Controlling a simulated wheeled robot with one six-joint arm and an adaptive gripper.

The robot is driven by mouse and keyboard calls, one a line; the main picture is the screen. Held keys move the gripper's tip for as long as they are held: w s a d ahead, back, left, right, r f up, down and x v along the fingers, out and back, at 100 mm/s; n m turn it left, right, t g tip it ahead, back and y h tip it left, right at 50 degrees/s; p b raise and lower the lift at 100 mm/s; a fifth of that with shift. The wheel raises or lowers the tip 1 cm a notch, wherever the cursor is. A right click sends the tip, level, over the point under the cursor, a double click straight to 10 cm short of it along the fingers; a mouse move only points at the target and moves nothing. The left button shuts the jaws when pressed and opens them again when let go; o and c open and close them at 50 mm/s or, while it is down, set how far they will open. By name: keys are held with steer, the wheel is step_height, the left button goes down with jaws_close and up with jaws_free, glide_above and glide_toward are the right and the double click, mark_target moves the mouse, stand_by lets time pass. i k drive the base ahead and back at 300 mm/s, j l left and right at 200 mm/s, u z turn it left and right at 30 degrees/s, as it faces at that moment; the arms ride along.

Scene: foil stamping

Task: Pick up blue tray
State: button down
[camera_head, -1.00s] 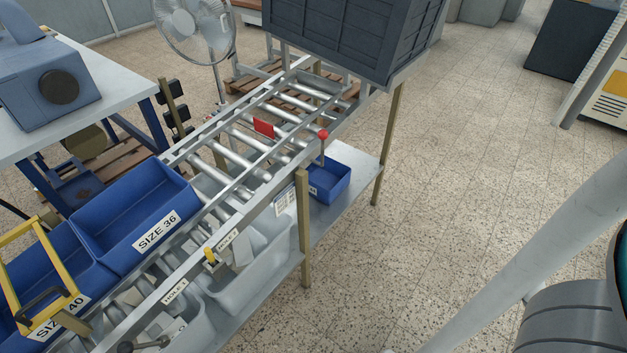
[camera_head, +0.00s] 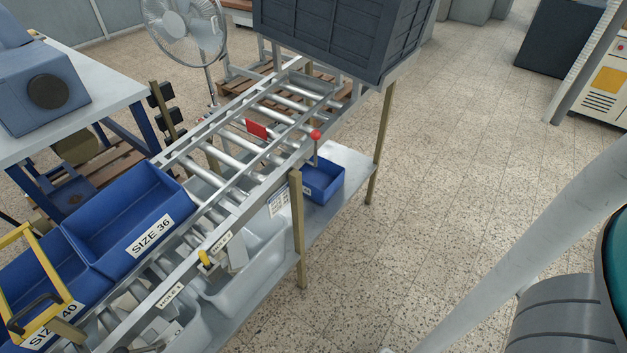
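Several blue trays are in view, and I cannot tell which one the task means. A blue tray labelled SIZE 36 (camera_head: 132,222) sits at the left end of the roller conveyor and looks empty. A blue tray labelled SIZE 40 (camera_head: 40,275) is beside it at the lower left, partly behind a yellow frame and cut by the picture edge. A small blue tray (camera_head: 323,182) stands on the lower shelf under the conveyor. My gripper is not in view; only parts of my own body show at the right.
The roller conveyor (camera_head: 243,168) carries a red plate (camera_head: 257,130) and a red-knobbed lever (camera_head: 315,135). A dark grey crate (camera_head: 330,35) stands at the far end, a fan (camera_head: 187,30) behind. The floor (camera_head: 450,180) at right is open.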

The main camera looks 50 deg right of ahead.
mark_target(320, 183)
steer(key=i+l, duration=0.15)
steer(key=l, duration=0.3)
steer(key=i+l, duration=0.2)
steer(key=l, duration=0.3)
steer(key=i+l, duration=0.15)
steer(key=l, duration=0.3)
steer(key=i+l, duration=0.15)
steer(key=l, duration=0.3)
steer(key=i+l, duration=0.2)
steer(key=l, duration=0.25)
steer(key=i+l, duration=0.15)
steer(key=l, duration=0.35)
steer(key=i+l, duration=0.15)
steer(key=l, duration=0.3)
steer(key=i+l, duration=0.2)
steer(key=l, duration=0.25)
steer(key=u, duration=0.05)
